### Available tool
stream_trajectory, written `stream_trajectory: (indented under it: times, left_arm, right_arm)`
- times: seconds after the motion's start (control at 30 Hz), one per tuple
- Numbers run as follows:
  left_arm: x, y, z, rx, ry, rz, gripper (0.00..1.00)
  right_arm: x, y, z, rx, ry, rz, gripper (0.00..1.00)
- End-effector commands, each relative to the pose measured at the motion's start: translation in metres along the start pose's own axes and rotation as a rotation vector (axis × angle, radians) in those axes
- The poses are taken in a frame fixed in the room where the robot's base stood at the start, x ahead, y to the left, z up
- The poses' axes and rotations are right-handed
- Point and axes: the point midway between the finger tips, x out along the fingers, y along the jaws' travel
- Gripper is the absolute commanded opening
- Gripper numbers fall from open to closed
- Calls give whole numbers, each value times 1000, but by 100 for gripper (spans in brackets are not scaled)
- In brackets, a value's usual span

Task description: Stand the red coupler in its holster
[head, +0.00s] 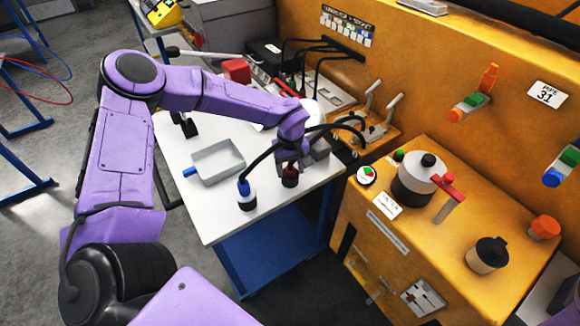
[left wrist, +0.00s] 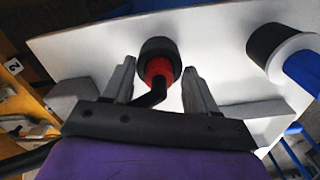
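The red coupler (head: 290,171) stands upright on the white table, with a black lower part and a black hose from its top. In the left wrist view the red coupler (left wrist: 158,68) lies between the two fingers, with a gap on each side. My left gripper (head: 291,158) is over it, open; its fingers (left wrist: 159,72) do not touch it. I cannot tell whether the black part is a holster or the coupler's own nose. A blue coupler (head: 243,187) stands to the left, with a white collar and black base. My right gripper is not in view.
A grey tray (head: 217,163) with a blue handle lies left on the white table (head: 213,220). An orange machine (head: 400,240) with levers and knobs stands at the right. Black hoses arch close around my gripper. A red box (head: 236,71) is behind.

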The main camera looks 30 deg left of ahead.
Motion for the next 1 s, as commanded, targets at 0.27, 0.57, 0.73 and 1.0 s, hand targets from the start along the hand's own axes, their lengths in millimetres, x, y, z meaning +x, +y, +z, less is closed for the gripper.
stream_trajectory:
  times: [0.27,0.57,0.73,1.0]
  left_arm:
    - [0,0,0,0,-1,-2,62]
    - [-50,1,-1,0,3,5,62]
    - [-87,0,-1,0,2,1,62]
    - [-106,0,0,0,-1,-2,62]
  right_arm:
    - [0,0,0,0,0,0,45]
    - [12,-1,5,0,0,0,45]
    - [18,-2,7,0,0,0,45]
    - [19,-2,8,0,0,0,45]
